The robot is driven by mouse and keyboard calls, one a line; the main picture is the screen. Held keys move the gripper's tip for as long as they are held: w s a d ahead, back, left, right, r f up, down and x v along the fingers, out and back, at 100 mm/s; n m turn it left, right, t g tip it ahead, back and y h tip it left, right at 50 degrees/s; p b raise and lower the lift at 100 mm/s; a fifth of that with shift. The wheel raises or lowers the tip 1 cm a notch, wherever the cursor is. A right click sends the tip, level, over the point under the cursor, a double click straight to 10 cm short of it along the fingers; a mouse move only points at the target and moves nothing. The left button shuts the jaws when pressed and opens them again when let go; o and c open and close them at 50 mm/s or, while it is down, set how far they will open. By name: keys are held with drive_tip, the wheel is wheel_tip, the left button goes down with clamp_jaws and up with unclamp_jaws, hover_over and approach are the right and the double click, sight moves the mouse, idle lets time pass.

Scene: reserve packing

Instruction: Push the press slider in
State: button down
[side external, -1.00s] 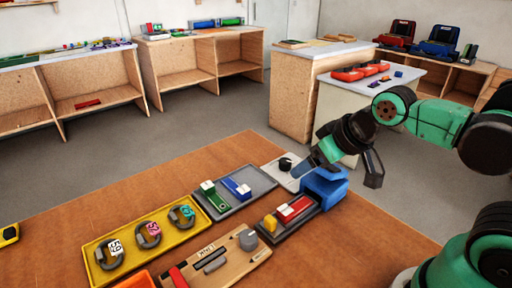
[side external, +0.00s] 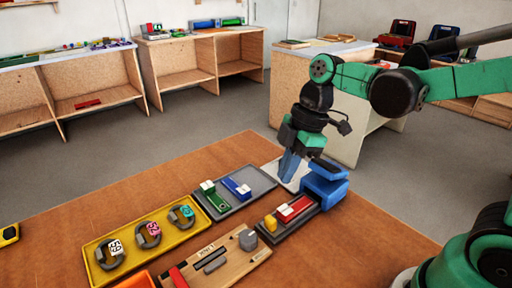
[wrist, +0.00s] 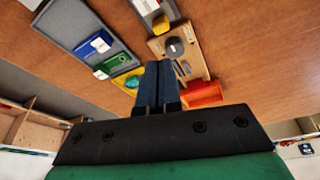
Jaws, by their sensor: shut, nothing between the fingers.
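My gripper (side external: 286,176) points down, its blue-grey fingers shut and empty, over or in front of the pale plate (side external: 273,170) at the table's far edge. The shut fingers also show in the wrist view (wrist: 158,84). A blue press-like block (side external: 326,190) stands just right of my gripper, apart from the fingertips as far as I can tell. A dark tray (side external: 288,230) beside it holds a red-and-white piece (side external: 293,208) and a yellow knob (side external: 270,223). I cannot tell for sure which part is the press slider. My gripper hides the plate's black knob.
A grey tray (side external: 224,212) holds green (side external: 215,197) and blue (side external: 237,188) pieces. A yellow tray (side external: 92,267) holds several tagged rings. A wooden board (side external: 222,270) with a grey knob lies in front. The right part of the table (side external: 375,235) is bare.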

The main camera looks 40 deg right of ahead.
sight(287, 209)
drive_tip(key=a+f+n, duration=0.1)
drive_tip(key=f, duration=0.2)
drive_tip(key=a+f+n+g, duration=0.1)
drive_tip(key=f, duration=0.2)
drive_tip(key=a+f+n, duration=0.1)
drive_tip(key=a+f, duration=0.1)
drive_tip(key=f, duration=0.2)
drive_tip(key=shift+w+a+n+y, duration=0.1)
drive_tip(key=shift+w+n+y, duration=0.15)
drive_tip(key=shift+n+y, duration=0.05)
drive_tip(key=d, duration=0.6)
drive_tip(key=shift+d, duration=0.25)
wheel_tip(287, 209, up, 11)
drive_tip(key=s+d+m+t+h, duration=0.1)
drive_tip(key=m+t+h, duration=0.1)
drive_tip(key=m, duration=0.7)
drive_tip(key=s+m+t+h, duration=0.1)
drive_tip(key=m+t, duration=0.3)
drive_tip(key=m, duration=0.4)
drive_tip(key=shift+s+d+f+m+t+h, duration=0.15)
drive_tip(key=shift+s+d+m+t+h, duration=0.15)
drive_tip(key=shift+s+d+m+h, duration=0.1)
